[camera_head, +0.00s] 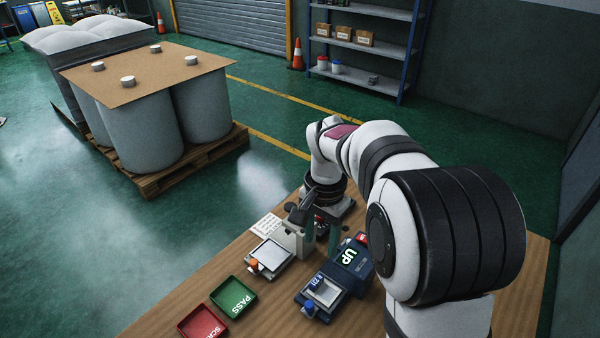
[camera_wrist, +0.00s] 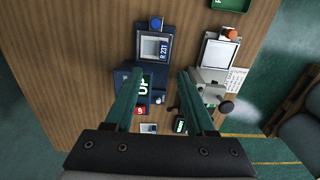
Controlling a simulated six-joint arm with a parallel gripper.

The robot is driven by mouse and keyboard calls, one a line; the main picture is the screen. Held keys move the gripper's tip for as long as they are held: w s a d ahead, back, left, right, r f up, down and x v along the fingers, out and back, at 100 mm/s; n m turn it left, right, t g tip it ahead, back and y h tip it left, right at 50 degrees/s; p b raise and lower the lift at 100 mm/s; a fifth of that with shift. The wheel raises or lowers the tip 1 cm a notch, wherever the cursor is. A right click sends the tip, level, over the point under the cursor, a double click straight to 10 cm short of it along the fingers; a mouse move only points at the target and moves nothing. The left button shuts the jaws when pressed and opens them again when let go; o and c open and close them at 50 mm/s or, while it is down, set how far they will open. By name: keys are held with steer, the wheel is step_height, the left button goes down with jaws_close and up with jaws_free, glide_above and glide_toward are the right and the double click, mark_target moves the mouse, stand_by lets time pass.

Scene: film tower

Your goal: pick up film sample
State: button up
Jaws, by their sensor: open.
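My gripper (camera_wrist: 160,85) is open, with two long green fingers spread apart and nothing between them in the wrist view. In the head view my gripper (camera_head: 321,236) points down over the table's far part. A dark blue device marked UP (camera_head: 352,256) has a grey square pane (camera_head: 323,292) at its near end, beside a label reading R 231. The pane (camera_wrist: 154,48) lies beyond the fingertips in the wrist view. A grey device (camera_head: 290,236) with a pale square plate (camera_head: 271,254) stands to its left. I cannot tell for certain which flat piece is the film sample.
A green PASS tray (camera_head: 234,297) and a red tray (camera_head: 203,322) sit at the table's front left. A printed sheet (camera_head: 265,225) lies behind the grey device. Wooden table (camera_head: 170,310) is bare beside the trays. A pallet with drums (camera_head: 140,130) stands on the floor beyond.

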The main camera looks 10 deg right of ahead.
mark_target(316, 280)
steer(key=f, duration=0.5)
steer(key=w+f, duration=0.1)
steer(key=f, duration=1.1)
steer(key=shift+w, duration=0.25)
steer(key=shift+r, duration=0.1)
jaws_close()
